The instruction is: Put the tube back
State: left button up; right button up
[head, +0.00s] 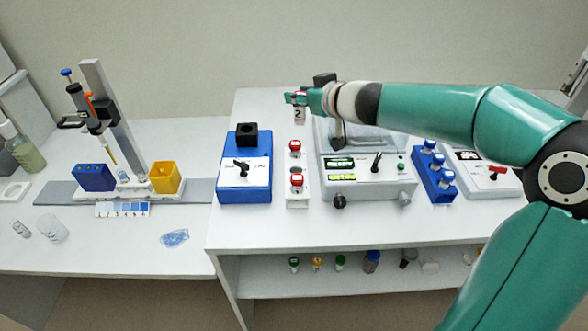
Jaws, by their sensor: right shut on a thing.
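My right gripper (297,98) is at the back of the middle bench and is shut on a small tube. A hint of red shows between its fingers. Just below them hangs the tube's white label (299,113), marked "2"; the fingers hide the tube's top. In front of it, a narrow white stand (297,203) holds a rear red-capped tube (295,148) and a front red-capped tube (297,181). The held tube appears above and behind this stand, apart from it. My left gripper is not in view.
A blue device (244,190) stands left of the stand, and a white balance-like instrument (365,185) stands right, under my right arm. A blue rack (434,184) holds blue-capped vials. Several capped bottles stand on the lower shelf (340,285). A pipette stand (113,100) is at left.

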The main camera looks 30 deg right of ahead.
jog(key=f+b, duration=1.2)
jog(key=f, duration=0.1)
jog(key=f+b, duration=0.6)
jog(key=shift+w+a+f+b, duration=0.2)
jog(key=shift+a+b, duration=0.1)
jog(key=shift+a, duration=0.1)
jog(key=shift+f, duration=0.1)
jog(key=o, duration=1.1)
